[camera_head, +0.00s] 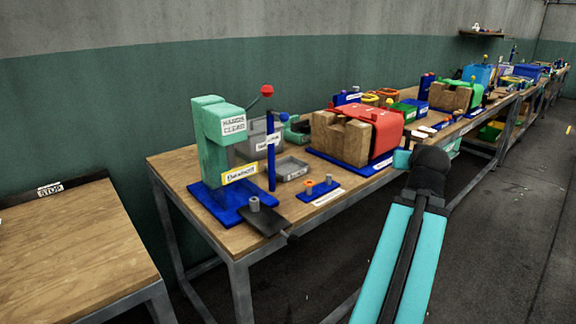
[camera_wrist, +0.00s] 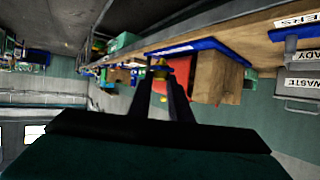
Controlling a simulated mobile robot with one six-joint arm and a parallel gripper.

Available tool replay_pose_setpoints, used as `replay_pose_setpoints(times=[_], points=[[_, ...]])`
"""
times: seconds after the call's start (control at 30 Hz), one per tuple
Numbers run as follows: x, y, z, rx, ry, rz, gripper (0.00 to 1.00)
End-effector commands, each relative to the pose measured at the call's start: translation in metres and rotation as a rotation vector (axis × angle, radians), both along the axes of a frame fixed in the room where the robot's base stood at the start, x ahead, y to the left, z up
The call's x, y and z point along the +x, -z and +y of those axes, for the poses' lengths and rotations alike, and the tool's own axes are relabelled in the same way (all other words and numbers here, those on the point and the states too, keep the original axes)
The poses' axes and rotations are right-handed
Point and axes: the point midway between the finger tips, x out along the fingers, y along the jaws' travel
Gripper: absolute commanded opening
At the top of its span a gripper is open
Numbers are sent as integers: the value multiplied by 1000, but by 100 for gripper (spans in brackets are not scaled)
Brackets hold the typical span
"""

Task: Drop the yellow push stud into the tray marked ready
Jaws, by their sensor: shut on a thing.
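In the wrist view, my gripper (camera_wrist: 160,72) has its two dark fingers close together on a small yellow piece, the yellow push stud (camera_wrist: 159,61). It is small and partly hidden by the fingers. A label reading READY (camera_wrist: 311,58) shows at the right edge of the wrist view, beside a grey tray (camera_wrist: 290,48) that is cut off by the frame. A WASTE label (camera_wrist: 303,83) is below it. In the head view, a small grey tray (camera_head: 291,167) stands on the bench; its label is too small to read. My gripper is hidden behind my arm there.
A green press (camera_head: 210,150) on a blue base stands at the near bench end, with a blue post (camera_head: 271,150) beside it. A blue stud holder (camera_head: 318,190) is at the front edge. A red and wooden block (camera_head: 350,135) stands farther right. The aisle floor is open.

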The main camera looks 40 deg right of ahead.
Motion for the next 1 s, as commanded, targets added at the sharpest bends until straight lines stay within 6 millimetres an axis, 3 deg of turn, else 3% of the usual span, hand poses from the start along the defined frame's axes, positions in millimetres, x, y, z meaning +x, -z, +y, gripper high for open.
replay_pose_setpoints(times=[0.03,0.47,1.0], points=[[18,-3,-1,3,-48,0,0],[156,9,19,4,-458,-2,0],[316,12,85,1,-957,-1,0]])
